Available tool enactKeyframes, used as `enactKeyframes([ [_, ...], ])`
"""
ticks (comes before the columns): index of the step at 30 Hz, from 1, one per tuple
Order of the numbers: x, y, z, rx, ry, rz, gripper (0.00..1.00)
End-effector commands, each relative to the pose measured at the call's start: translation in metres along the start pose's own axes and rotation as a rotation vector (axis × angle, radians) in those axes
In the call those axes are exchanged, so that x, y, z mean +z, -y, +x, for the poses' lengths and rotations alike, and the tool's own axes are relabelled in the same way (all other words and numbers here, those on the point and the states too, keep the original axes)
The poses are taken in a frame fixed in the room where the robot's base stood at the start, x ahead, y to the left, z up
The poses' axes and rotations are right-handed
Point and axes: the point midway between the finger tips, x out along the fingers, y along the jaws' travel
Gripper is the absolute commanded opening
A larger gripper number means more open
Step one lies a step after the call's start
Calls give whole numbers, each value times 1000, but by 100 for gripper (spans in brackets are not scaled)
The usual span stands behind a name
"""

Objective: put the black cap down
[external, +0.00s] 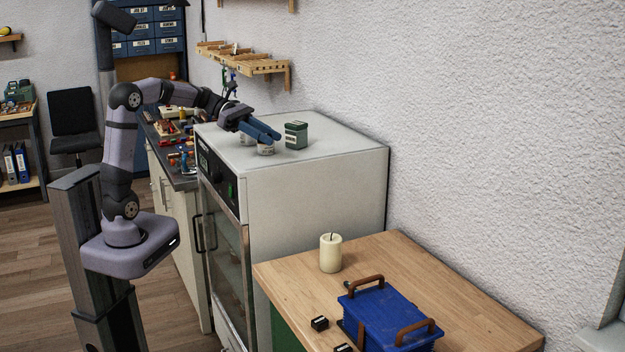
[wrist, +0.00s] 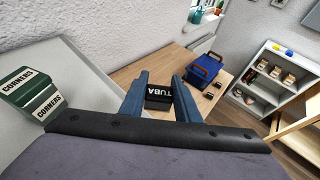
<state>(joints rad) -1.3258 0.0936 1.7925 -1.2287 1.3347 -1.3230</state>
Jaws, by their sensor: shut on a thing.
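The black cap (wrist: 158,93), its top lettered "TUBA", sits between the two blue fingers of my gripper (wrist: 160,80) in the wrist view. The fingers are shut on its sides. The cap cannot be made out there. Whether its underside touches anything is hidden.
A dark green box (external: 296,135), lettered "CORNERS" in the wrist view (wrist: 35,90), stands close to my gripper. Small pale round containers (external: 265,149) are below the fingers. The lower wooden table (external: 440,284) holds a candle (external: 330,253), a blue box (external: 388,312) and small black blocks (external: 319,323).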

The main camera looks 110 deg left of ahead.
Motion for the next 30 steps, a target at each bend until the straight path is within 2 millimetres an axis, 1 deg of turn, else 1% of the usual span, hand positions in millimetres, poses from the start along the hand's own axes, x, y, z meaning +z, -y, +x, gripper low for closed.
enactKeyframes([
  [1,9,-5,-17,25,0,-10,8],
  [3,9,-9,-30,51,0,-21,8],
  [6,8,-13,-45,78,0,-32,8],
  [11,7,-16,-56,101,0,-41,8],
  [19,5,-16,-58,105,0,-43,8],
  [22,0,-16,-56,104,0,-45,8],
  [26,-16,-16,-49,103,0,-48,8],
  [30,-36,-16,-41,103,0,-48,8],
])
